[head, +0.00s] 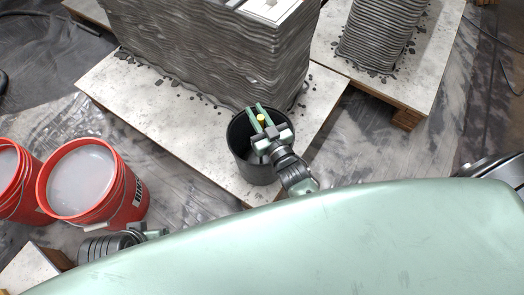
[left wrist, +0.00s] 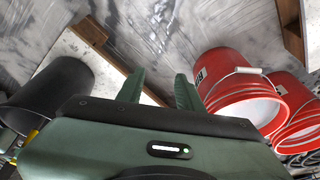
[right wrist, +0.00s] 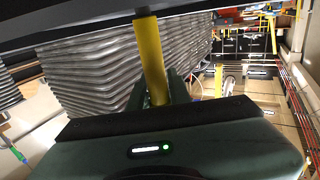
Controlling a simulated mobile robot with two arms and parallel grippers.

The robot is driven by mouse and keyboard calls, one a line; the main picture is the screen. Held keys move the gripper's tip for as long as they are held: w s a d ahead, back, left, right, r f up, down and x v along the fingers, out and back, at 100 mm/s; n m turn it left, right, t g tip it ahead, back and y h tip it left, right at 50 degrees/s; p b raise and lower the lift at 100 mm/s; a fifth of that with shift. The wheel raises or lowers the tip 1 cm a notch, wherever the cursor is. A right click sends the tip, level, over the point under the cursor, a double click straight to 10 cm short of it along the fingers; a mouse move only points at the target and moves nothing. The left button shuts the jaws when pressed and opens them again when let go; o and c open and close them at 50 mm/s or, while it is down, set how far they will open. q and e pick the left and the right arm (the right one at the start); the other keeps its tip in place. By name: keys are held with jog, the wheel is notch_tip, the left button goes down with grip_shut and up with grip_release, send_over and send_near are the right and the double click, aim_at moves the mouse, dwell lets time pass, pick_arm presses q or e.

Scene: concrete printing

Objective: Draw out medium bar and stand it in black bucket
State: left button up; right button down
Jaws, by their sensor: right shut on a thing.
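The black bucket (head: 238,150) stands on the front of the pale board. It also shows at the left of the left wrist view (left wrist: 58,88). My right gripper (head: 257,116) is above the bucket's mouth, shut on a yellow bar (head: 261,118). In the right wrist view the yellow bar (right wrist: 150,55) stands out long between the fingers. My left gripper (left wrist: 158,88) is open and empty, low near the red buckets.
Two red buckets (head: 132,205) with grey-white contents stand at the left. A layered grey concrete print (head: 215,60) rises behind the black bucket, and another (head: 375,35) stands on a pallet at the right. My green body fills the foreground.

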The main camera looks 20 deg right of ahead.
pick_arm(q)
jog(key=shift+s+r+b, duration=0.25)
jog(key=shift+r+b, duration=0.15)
jog(key=shift+b, duration=0.3)
pick_arm(e)
jog(key=shift+f, duration=0.85)
jog(key=c, duration=1.2)
grip_release()
jog(key=shift+c, duration=0.2)
